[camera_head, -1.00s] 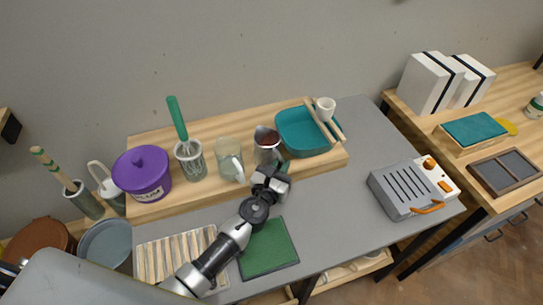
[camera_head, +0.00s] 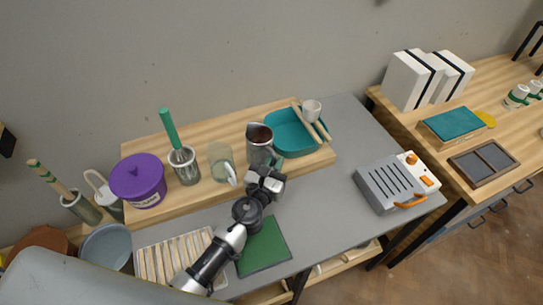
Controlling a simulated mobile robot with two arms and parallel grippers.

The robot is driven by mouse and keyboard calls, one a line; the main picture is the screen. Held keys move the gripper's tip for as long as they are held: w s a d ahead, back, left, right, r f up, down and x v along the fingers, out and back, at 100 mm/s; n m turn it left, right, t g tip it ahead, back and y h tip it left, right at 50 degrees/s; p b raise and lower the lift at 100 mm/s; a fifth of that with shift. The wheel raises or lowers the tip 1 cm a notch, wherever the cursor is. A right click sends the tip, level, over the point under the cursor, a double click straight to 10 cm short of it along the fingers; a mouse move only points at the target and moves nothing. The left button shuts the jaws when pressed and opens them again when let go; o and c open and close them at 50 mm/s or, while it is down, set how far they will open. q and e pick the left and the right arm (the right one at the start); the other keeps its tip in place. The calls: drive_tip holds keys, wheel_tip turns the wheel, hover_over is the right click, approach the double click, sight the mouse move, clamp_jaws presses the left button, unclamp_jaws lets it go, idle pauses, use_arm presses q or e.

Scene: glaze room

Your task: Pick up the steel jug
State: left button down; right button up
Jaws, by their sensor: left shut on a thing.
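The steel jug (camera_head: 258,141) is upright at the front of the wooden shelf board, between the glass mug and the teal tray. Its open top shows a dark reddish-brown inside. My left gripper (camera_head: 268,168) is shut on the jug from the front, at its lower side. The fingers and the jug's lower part are partly hidden by the gripper body. I cannot tell for sure whether the jug's base is clear of the board. My right gripper does not show.
A glass mug (camera_head: 221,164) stands close left of the jug, and a teal tray (camera_head: 285,126) is close right. A whisk pot (camera_head: 185,168) and purple lidded pot (camera_head: 138,182) are further left. A green mat (camera_head: 262,247) and slatted rack (camera_head: 172,262) lie in front.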

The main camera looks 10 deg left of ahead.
use_arm(q)
drive_tip(key=s+d+r+p, duration=0.2)
drive_tip(key=s+d+r, duration=0.2)
drive_tip(key=s, duration=0.3)
drive_tip(key=shift+s+d+r, duration=0.2)
drive_tip(key=shift+d+r, duration=0.15)
drive_tip(key=shift+r, duration=0.35)
idle(0.9)
